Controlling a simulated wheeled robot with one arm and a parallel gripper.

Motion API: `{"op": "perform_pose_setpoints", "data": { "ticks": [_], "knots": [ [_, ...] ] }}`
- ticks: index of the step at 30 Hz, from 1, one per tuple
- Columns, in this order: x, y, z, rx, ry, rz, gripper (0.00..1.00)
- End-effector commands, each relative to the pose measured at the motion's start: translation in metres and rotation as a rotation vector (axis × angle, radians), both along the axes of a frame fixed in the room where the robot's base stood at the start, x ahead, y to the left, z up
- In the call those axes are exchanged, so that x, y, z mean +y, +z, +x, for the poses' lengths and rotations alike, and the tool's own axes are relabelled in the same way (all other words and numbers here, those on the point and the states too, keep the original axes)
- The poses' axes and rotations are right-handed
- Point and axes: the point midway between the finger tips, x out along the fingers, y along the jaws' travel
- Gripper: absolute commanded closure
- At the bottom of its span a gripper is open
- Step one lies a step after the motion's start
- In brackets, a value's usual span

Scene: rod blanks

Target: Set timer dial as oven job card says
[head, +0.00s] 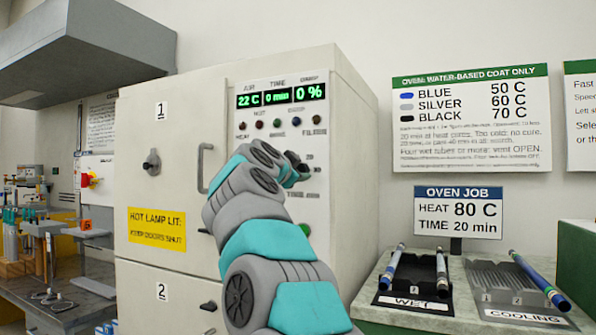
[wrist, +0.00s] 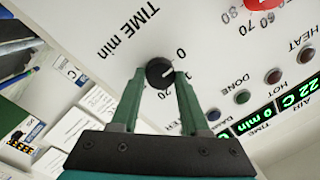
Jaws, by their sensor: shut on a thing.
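The timer dial (wrist: 160,73) is a small black knob with a white mark, on the white panel by the printed words TIME min. A 0 is printed close beside it. My gripper (wrist: 161,76) has its green fingers on both sides of the knob, shut on it. In the head view my arm covers the dial and most of the gripper. The oven job card (head: 458,212) reads HEAT 80 C, TIME 20 min. The oven display (head: 281,95) reads 22 C, 0 min, 0 %.
A red knob (wrist: 265,4) sits near the timer dial, with 60, 70 and 80 beside it. Indicator lamps (wrist: 242,96) line the panel. A wet tray (head: 412,302) and a cooling rack (head: 515,312) with rods stand at the right. A yellow sign (head: 157,228) is on the oven door.

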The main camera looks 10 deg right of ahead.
Motion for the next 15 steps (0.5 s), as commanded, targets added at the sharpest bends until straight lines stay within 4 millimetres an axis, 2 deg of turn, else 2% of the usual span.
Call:
{"op": "perform_pose_setpoints", "data": {
  "ticks": [15],
  "knots": [
    [0.0014, 0.0026, -0.0001, -0.050, 0.004, 0.071, 1.00]
  ]
}}
